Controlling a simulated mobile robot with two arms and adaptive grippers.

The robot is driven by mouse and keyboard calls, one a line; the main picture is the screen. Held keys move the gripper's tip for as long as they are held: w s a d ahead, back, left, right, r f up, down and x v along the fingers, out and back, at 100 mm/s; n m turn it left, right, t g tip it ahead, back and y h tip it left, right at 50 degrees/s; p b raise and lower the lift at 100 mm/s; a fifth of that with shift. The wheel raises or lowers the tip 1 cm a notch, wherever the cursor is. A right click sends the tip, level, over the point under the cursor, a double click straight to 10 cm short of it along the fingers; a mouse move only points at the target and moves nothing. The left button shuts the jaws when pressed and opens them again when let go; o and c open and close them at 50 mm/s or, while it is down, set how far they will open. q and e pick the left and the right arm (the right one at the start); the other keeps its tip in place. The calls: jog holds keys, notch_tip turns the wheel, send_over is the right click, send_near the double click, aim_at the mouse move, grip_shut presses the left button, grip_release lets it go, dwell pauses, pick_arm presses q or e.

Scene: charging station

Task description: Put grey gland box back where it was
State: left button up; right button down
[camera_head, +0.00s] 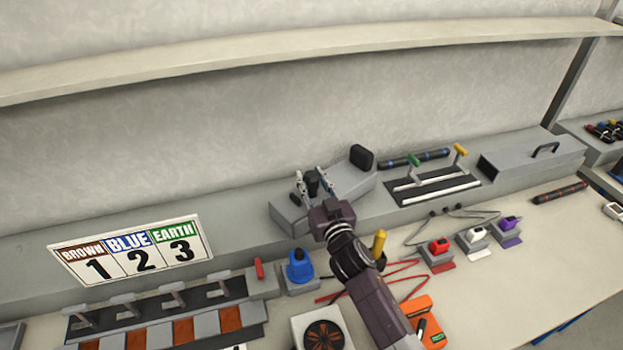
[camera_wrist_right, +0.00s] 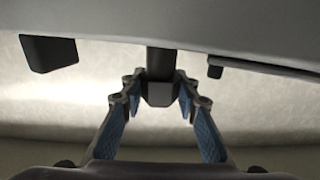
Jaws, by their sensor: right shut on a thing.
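The grey gland box (camera_head: 347,184) is at the back ledge, in the middle of the head view. It has dark fittings, with a large black one at its far right end. My right gripper (camera_head: 312,184) reaches it from the front, with its fingers around a black fitting on the box. In the right wrist view, the grey box (camera_wrist_right: 245,30) fills the top, and the right gripper (camera_wrist_right: 160,90) has its fingers on both sides of the black fitting (camera_wrist_right: 161,88). Whether the box touches the ledge is unclear. My left gripper is out of view.
To the right are a lever unit (camera_head: 432,184) and a grey toolbox (camera_head: 530,160). A blue emergency-style button (camera_head: 300,265), a yellow-handled tool (camera_head: 378,243) and an orange device (camera_head: 425,320) lie near my arm. A numbered sign (camera_head: 135,250) stands left. A shelf (camera_head: 300,60) runs above.

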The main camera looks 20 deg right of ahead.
jog(key=shift+f+b, duration=0.3)
jog(key=shift+f, duration=0.05)
